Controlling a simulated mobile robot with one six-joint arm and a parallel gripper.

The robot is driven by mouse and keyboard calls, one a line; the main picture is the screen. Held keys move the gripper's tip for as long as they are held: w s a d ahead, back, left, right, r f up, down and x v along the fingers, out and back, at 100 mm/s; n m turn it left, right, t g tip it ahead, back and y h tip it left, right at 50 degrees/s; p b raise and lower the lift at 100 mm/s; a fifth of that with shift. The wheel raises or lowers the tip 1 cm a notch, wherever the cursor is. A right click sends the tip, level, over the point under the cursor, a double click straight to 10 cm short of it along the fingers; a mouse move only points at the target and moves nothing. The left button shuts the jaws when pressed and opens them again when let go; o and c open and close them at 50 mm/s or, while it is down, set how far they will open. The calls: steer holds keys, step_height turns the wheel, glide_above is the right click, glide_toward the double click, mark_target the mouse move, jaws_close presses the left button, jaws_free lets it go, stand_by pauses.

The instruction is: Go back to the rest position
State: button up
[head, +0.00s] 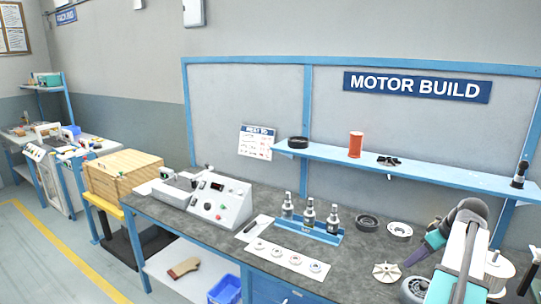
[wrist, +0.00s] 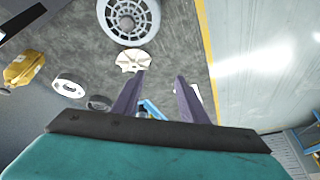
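My gripper (head: 408,262) is at the right end of the bench in the head view, pointing down and left, close to a cream finned disc (head: 386,272). In the wrist view my gripper (wrist: 160,75) has its two purple fingers spread apart, with nothing held between them. The cream finned disc (wrist: 132,61) lies on the bench just beyond the left fingertip, apart from the fingers as far as I can tell. In the head view the fingers are small and partly overlap.
The grey bench (head: 180,215) holds a control box (head: 220,203), a blue rack (head: 290,233) of upright motor parts, a black ring (head: 367,224) and a white ring (head: 399,229). A blue shelf (head: 430,176) runs above. A large slotted wheel (wrist: 128,18) lies beyond the disc.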

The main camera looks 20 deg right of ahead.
steer(key=w+a+f+g, duration=0.1)
steer(key=w+a+f, duration=0.45)
steer(key=a, duration=0.35)
steer(key=w+a+f+g, duration=0.1)
steer(key=w+a+f, duration=0.45)
steer(key=a, duration=0.25)
steer(key=w+a+f+g, duration=0.1)
steer(key=w+a+f, duration=0.4)
steer(key=a, duration=0.4)
steer(key=s+a+f+g, duration=0.1)
steer(key=a+f, duration=0.4)
steer(key=a, duration=0.5)
steer(key=s+a+f+h, duration=0.15)
steer(key=a+f, duration=0.35)
steer(key=a, duration=0.5)
steer(key=s+a+f+g, duration=0.1)
steer(key=s+a+f, duration=0.1)
steer(key=a+f, duration=0.5)
steer(key=s+a+f+g+b, duration=0.2)
steer(key=s+f+g+b, duration=0.3)
steer(key=s+f, duration=2)
steer(key=f+b, duration=0.1)
steer(key=b, duration=0.4)
steer(key=shift+s+a+f+m, duration=0.15)
steer(key=shift+f+m, duration=0.1)
steer(key=shift+m, duration=0.05)
